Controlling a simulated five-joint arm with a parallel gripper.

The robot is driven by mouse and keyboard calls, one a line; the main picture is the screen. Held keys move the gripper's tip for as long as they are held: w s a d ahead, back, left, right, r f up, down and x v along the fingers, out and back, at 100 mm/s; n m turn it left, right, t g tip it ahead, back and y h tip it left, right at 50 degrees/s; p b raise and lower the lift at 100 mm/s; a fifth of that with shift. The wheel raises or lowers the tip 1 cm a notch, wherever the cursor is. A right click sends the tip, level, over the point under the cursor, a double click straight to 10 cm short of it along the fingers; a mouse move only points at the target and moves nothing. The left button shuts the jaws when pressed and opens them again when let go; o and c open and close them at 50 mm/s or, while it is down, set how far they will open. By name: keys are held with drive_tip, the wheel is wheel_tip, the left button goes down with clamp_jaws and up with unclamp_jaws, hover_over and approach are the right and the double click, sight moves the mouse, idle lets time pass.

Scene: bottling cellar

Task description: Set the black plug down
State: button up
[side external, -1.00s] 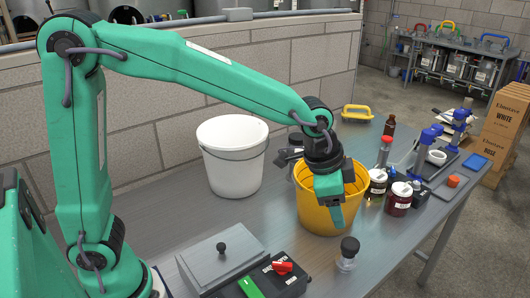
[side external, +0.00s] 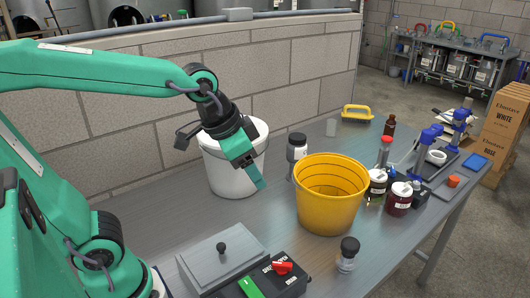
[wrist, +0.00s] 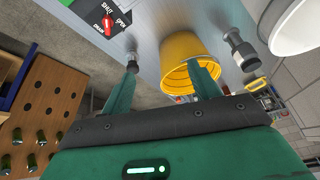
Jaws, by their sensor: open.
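I see no loose black plug. A small clear bottle with a black top (side external: 349,245) stands upright at the table's front, and a larger jar with a black top (side external: 297,141) stands behind the yellow bucket (side external: 328,208); I cannot tell whether either top is the plug. Both also show in the wrist view, the small bottle (wrist: 131,60) by the left fingertip and the jar (wrist: 238,48) right of the bucket. The bucket's floor is hidden. My gripper (side external: 257,181) is open and empty, raised in front of the white bucket (side external: 222,178), left of the yellow one.
A control box with a red switch (side external: 282,267) and a grey lidded box (side external: 221,260) sit at the front. Dark jars (side external: 398,198), a brown bottle (side external: 389,126) and blue-handled tools (side external: 428,138) crowd the right. Table left of the yellow bucket is clear.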

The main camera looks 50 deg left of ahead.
drive_tip(key=s+a+f+n, duration=0.1)
drive_tip(key=s+a+n, duration=0.2)
drive_tip(key=s, duration=0.4)
drive_tip(key=shift+s+a+t+y, duration=0.3)
drive_tip(key=shift+s+a+y, duration=0.1)
drive_tip(key=shift+a, duration=0.5)
idle(0.3)
